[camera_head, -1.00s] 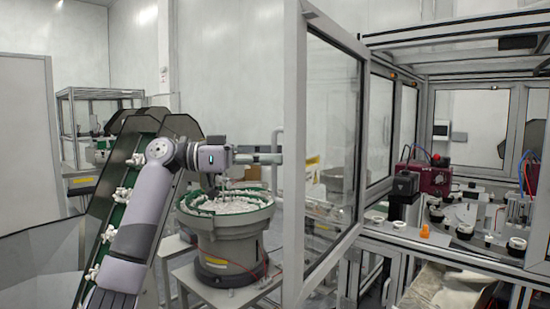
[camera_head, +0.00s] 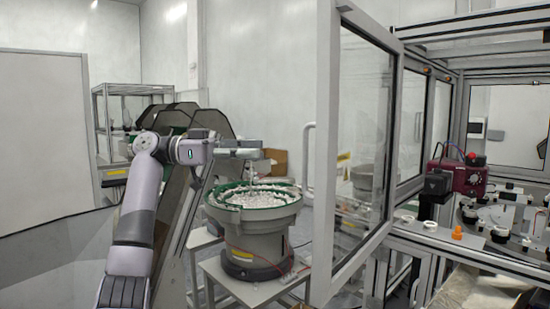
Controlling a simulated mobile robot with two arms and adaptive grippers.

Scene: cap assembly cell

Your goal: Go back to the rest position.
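My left arm rises from the bottom left, and its gripper (camera_head: 240,148) points right. In the picture it sits just above the back left rim of the round feeder bowl (camera_head: 252,228). I see nothing held in it, but it is too small and side-on to tell whether its fingers are apart. My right gripper is not in view. The bowl has a green inner rim and is filled with small white parts.
An inclined conveyor (camera_head: 176,219) stands behind my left arm, partly hidden by it. A framed glass door (camera_head: 326,150) stands open right of the bowl. Beyond it, the assembly cell holds a dark red unit (camera_head: 459,178) and an orange piece (camera_head: 457,233).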

